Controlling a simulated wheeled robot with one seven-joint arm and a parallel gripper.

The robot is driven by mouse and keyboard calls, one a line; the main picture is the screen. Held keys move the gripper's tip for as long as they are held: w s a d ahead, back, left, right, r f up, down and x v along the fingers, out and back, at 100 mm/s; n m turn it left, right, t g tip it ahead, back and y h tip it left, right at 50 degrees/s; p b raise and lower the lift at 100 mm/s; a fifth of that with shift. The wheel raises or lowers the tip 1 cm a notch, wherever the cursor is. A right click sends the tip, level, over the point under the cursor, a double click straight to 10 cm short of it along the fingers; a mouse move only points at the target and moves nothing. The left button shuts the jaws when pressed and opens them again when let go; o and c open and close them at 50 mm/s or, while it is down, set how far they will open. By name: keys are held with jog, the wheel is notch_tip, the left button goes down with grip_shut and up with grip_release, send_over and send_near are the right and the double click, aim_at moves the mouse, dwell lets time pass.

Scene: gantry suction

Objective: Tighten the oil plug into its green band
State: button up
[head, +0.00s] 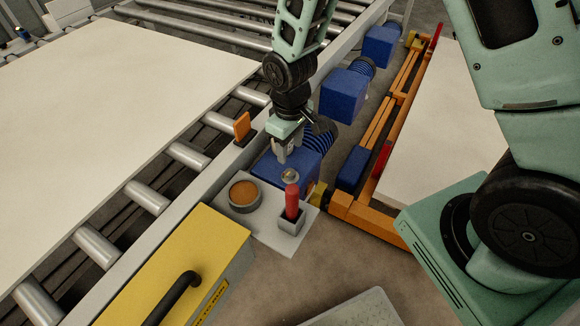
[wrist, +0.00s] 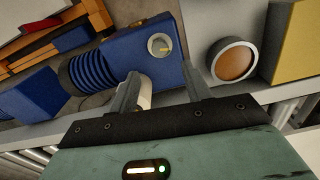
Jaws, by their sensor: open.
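A small round plug with a grey rim and a yellow mark on its face (wrist: 160,46) sits on the top of the blue pump housing (wrist: 115,57). In the head view the plug (head: 290,176) shows small at the front edge of the nearest blue housing (head: 266,175). I cannot make out a green band. My gripper (head: 286,157) is open, pointing down just above and behind the plug. In the wrist view my gripper's fingers (wrist: 161,73) are spread apart, with the plug beyond their tips. A pale rounded shape (wrist: 146,94) is partly hidden by the left finger; I cannot tell what it is.
A yellow box (head: 180,262) is in front. Rollers (head: 148,197) lie left, an orange frame (head: 366,212) right.

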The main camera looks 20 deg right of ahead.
aim_at(290, 172)
notch_tip(290, 172, down, 9)
jog(key=shift+r, duration=0.1)
jog(key=shift+c, duration=0.3)
